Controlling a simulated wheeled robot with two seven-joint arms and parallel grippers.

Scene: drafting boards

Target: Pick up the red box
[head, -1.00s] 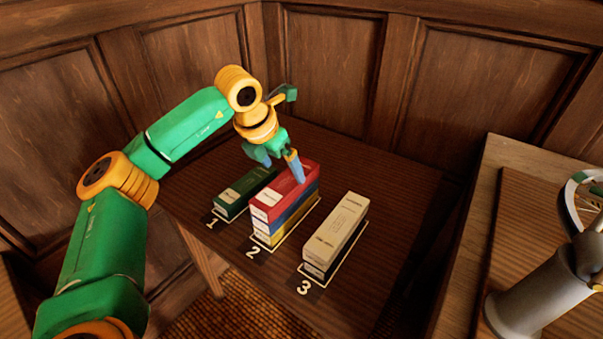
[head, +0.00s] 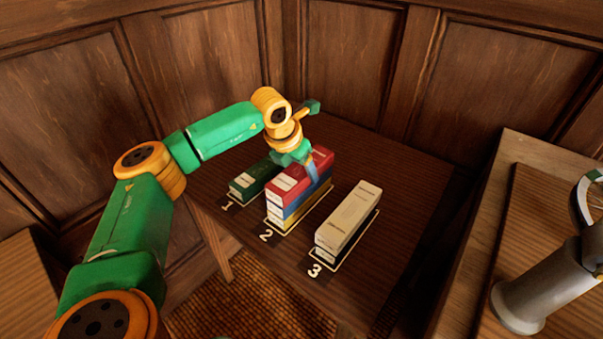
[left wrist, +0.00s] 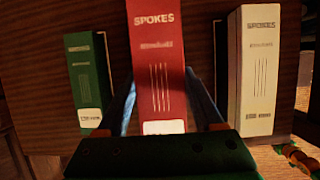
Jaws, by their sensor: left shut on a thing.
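The red box (head: 297,179) is the top one of a stack at the spot marked 2, above a blue box (head: 292,210) and a yellow box (head: 289,222). My left gripper (head: 307,170) is down over it from above, shut on its sides, with one blue finger showing along the right side. In the left wrist view the red box (left wrist: 156,65) stands between the two blue fingers (left wrist: 164,108), with "SPOKES" printed on it. The red box appears to rest on the blue one still. My right gripper is not seen.
A green box (head: 252,181) lies at spot 1, left of the stack. A cream box (head: 347,217) lies at spot 3 on top of another box. Wood panelling (head: 345,60) closes off the back. A grey cylindrical object (head: 535,290) stands on the right-hand table.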

